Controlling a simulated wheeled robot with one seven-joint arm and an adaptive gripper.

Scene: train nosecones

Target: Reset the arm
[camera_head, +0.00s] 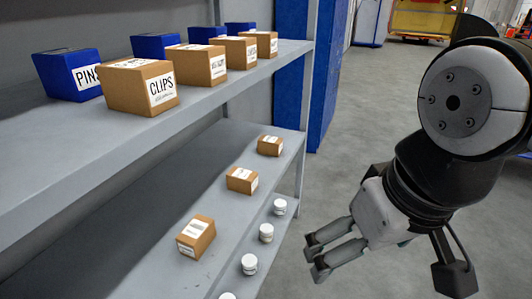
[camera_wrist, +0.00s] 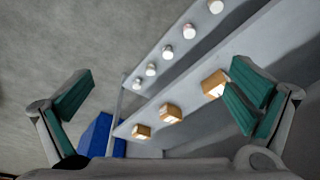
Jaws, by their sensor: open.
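My gripper (camera_head: 313,258) hangs to the right of the shelf in the head view, with its two fingers pointing left towards the shelf's lower level. It is apart from the shelf and holds nothing. In the wrist view my gripper (camera_wrist: 155,105) shows its green finger pads spread wide, with nothing between them. My arm comes down from the upper right of the head view. Small cardboard boxes and white jars on the shelf show past the fingers in the wrist view.
The grey shelf (camera_head: 128,278) fills the left. Its upper level holds blue bins (camera_head: 62,76) and cardboard boxes (camera_head: 142,90); its lower level holds small boxes (camera_head: 196,237) and white jars (camera_head: 266,233).

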